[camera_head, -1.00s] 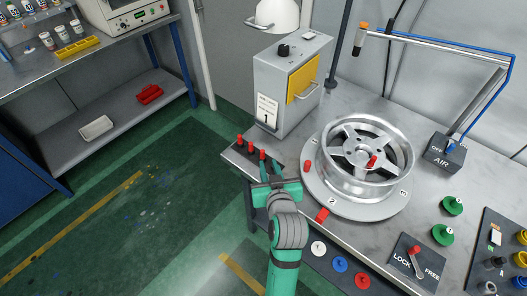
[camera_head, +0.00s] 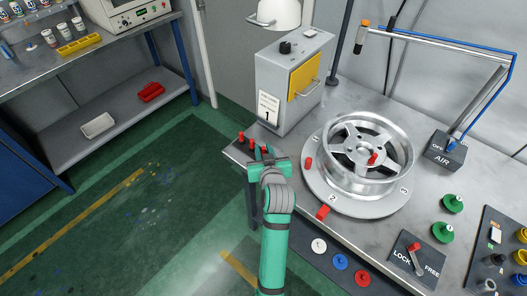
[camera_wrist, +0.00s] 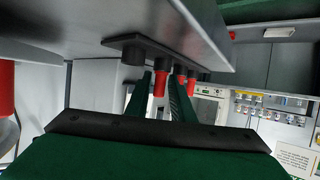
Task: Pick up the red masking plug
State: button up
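Several red masking plugs (camera_head: 241,137) stand in a row at the table's left edge, beside the grey cabinet. In the wrist view they sit along a dark strip (camera_wrist: 125,42), and one red plug (camera_wrist: 160,84) shows between my two fingers. My gripper (camera_head: 264,157) is at the near right end of that row and partly hides it. In the wrist view my gripper (camera_wrist: 161,78) has its fingers spread, with the plug between them. I cannot tell whether either finger touches it. Another red plug (camera_head: 308,163) stands on the turntable's left side, and one (camera_head: 372,159) is at the wheel.
The silver wheel (camera_head: 399,150) lies on the turntable (camera_head: 345,207) just right of my arm. The grey cabinet (camera_head: 270,85) stands behind the plug row. Floor is open left of the table.

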grip_shut()
jog(key=shift+r, duration=0.15)
